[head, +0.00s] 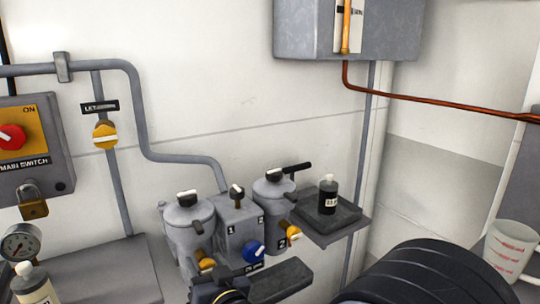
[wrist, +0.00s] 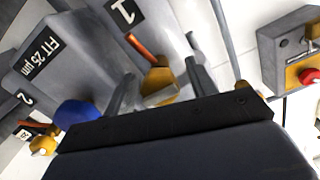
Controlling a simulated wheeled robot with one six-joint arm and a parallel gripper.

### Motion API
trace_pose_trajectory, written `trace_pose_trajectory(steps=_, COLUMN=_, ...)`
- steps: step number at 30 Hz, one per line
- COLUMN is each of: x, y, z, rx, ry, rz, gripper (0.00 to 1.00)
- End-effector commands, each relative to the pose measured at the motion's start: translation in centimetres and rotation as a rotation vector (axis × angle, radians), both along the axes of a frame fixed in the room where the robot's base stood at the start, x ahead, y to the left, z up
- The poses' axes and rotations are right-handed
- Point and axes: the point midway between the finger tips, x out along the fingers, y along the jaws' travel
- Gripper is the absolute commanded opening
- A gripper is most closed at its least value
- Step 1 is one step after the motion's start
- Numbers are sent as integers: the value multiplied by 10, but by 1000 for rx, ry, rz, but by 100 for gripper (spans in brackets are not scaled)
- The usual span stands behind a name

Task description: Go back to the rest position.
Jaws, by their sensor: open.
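My gripper (wrist: 160,70) shows in the wrist view with its two dark fingers apart. A yellow knob (wrist: 160,86) with an orange lever appears between or just beyond the fingers; I cannot tell how far. Nothing is seen held. In the head view, dark parts of my arm (head: 430,275) fill the lower right, and my wrist (head: 280,281) is low in the middle, in front of the filter unit. The fingertips are hard to make out there. The filter unit has two grey canisters, left (head: 188,222) and right (head: 274,195), with a blue knob (head: 254,251) between them.
A shelf (head: 345,228) right of the unit carries a dark bottle (head: 328,194). A measuring cup (head: 508,250) stands at far right. At left are a main switch box (head: 25,165), a gauge (head: 20,243) and a pale bottle (head: 33,285). Pipes run along the wall.

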Motion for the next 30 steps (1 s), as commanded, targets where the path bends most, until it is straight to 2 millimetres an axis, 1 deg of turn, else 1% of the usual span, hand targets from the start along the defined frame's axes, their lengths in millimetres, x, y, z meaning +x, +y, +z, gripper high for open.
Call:
trace_pose_trajectory(steps=1, x=-1, y=-1, z=-5, rx=25, ry=11, rz=0, gripper=54)
trace_pose_trajectory(steps=6, x=-2, y=-1, z=-4, rx=91, ry=54, rz=1, gripper=54)
trace_pose_trajectory(steps=11, x=-2, y=-1, z=-2, rx=122, ry=75, rz=0, gripper=54)
trace_pose_trajectory(steps=23, x=-2, y=-1, z=-1, rx=126, ry=79, rz=0, gripper=54)
trace_pose_trajectory(steps=30, x=-9, y=-8, z=-9, rx=95, ry=109, rz=4, gripper=54)
